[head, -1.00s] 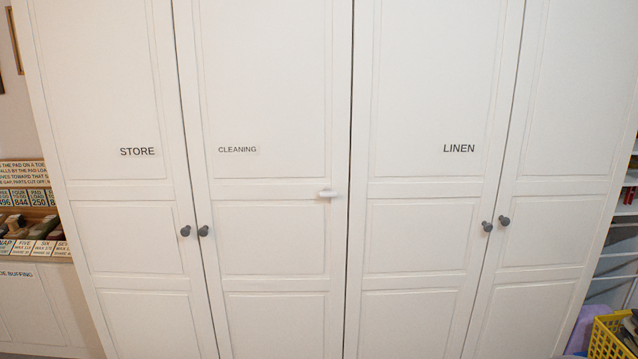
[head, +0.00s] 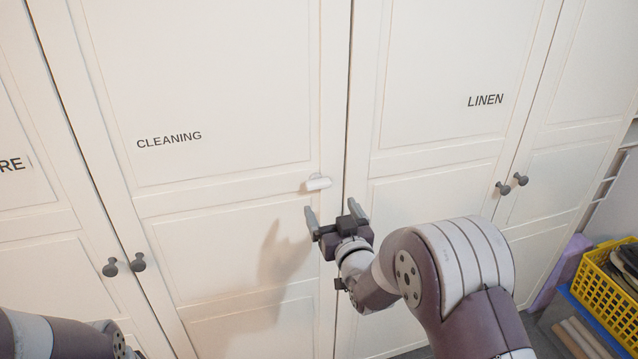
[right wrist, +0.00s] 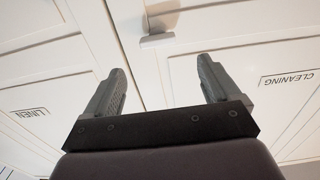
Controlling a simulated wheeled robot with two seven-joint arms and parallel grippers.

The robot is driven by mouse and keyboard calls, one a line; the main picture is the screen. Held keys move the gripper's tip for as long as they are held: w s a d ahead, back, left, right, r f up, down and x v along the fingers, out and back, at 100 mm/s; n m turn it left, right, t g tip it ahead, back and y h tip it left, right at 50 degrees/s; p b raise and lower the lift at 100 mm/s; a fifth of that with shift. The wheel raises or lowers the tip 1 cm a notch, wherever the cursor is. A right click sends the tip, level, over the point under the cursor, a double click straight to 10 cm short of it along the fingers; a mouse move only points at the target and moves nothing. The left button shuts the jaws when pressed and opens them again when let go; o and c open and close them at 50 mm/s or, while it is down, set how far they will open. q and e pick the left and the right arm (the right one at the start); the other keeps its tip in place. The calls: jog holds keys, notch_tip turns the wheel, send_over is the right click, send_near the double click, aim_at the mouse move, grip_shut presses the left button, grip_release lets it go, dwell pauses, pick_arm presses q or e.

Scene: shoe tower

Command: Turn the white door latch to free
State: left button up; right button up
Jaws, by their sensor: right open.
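The white door latch (head: 318,184) is a small bar lying roughly level on the cleaning door (head: 220,240), close to the seam with the linen door (head: 450,150). It also shows in the right wrist view (right wrist: 157,40), at the top centre beyond the fingertips. My right gripper (head: 338,212) is open and empty, just below the latch and apart from it. In the right wrist view its two fingers (right wrist: 158,78) stand wide apart with the door seam between them. Part of my left arm shows at the lower left, but its gripper is not in view.
Grey knobs sit in a pair at the left (head: 138,262) and a pair at the right (head: 520,179). A yellow basket (head: 602,282) with dark items stands at the lower right. The door faces around the latch are clear.

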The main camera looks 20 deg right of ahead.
aim_at(320, 187)
jog(key=w+p, duration=0.2)
jog(key=w, duration=0.7)
jog(key=shift+f, duration=0.1)
jog(key=shift+w, duration=0.15)
jog(key=c, duration=1.1)
jog(key=shift+o, duration=0.2)
